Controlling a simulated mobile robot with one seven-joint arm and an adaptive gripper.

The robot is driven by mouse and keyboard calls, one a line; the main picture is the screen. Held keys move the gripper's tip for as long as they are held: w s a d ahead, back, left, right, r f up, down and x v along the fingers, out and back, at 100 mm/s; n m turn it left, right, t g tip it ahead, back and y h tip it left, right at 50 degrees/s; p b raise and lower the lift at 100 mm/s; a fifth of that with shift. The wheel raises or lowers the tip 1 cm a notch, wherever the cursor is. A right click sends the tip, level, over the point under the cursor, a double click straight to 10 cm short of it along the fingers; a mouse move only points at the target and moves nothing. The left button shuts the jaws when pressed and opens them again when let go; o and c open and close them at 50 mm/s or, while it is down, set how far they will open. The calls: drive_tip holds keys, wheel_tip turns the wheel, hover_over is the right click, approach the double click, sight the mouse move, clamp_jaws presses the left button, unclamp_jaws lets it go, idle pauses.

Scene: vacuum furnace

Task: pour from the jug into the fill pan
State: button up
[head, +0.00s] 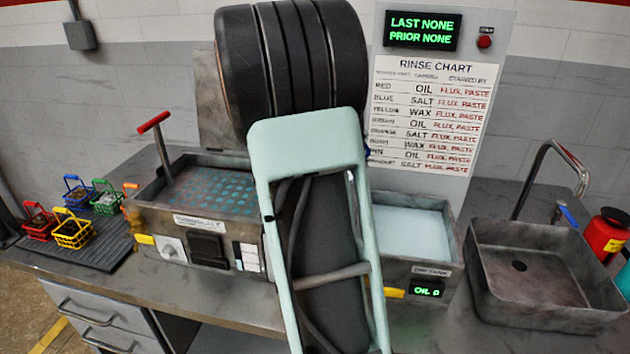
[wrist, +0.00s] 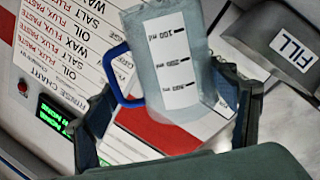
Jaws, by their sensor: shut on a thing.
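In the wrist view, a clear jug (wrist: 178,70) with a blue handle (wrist: 118,75) and a white measuring scale sits between the fingers of my gripper (wrist: 168,110), which is shut on it. I cannot tell how much liquid is in the jug. The dark metal fill pan (wrist: 245,35), with a white FILL label, is at the upper right of the wrist view. The jug is beside it and apart from it in the picture. In the head view, my arm hides my gripper and nearly all of the jug, and I cannot make out the fill pan.
The rinse chart (head: 432,120) stands behind my arm, with a green display (head: 422,30) above. A perforated bath (head: 205,190) is left, a pale liquid bath (head: 410,232) and sink (head: 545,275) right. Small coloured baskets (head: 72,230) stand far left.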

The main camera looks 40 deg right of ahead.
sight(368, 154)
drive_tip(key=shift+s+d+f+m+b, duration=0.1)
drive_tip(key=shift+f+m+b, duration=0.3)
drive_tip(key=shift+b, duration=0.4)
drive_tip(key=shift+s+d+f+m+b, duration=0.1)
drive_tip(key=shift+s+f+m+b, duration=0.15)
drive_tip(key=shift+m+b, duration=0.25)
idle(0.4)
drive_tip(key=shift+s+d+f+m+b, duration=0.1)
drive_tip(key=shift+s+d+m+b, duration=0.2)
drive_tip(key=shift+b, duration=0.45)
drive_tip(key=s+m+b, duration=0.2)
drive_tip(key=b, duration=0.1)
drive_tip(key=shift+s+d+f, duration=0.1)
drive_tip(key=shift+d+f, duration=0.1)
drive_tip(key=shift+d, duration=0.2)
drive_tip(key=s+m+b, duration=0.1)
drive_tip(key=d+r+m+b, duration=0.1)
drive_tip(key=shift+s+r+m, duration=0.1)
drive_tip(key=shift+s+m, duration=0.3)
drive_tip(key=shift+s+d+f+m+b, duration=0.1)
drive_tip(key=shift+s+f+m+b, duration=0.25)
drive_tip(key=shift+b, duration=0.6)
drive_tip(key=shift+s+d+m+b, duration=0.2)
drive_tip(key=shift+m+b, duration=0.35)
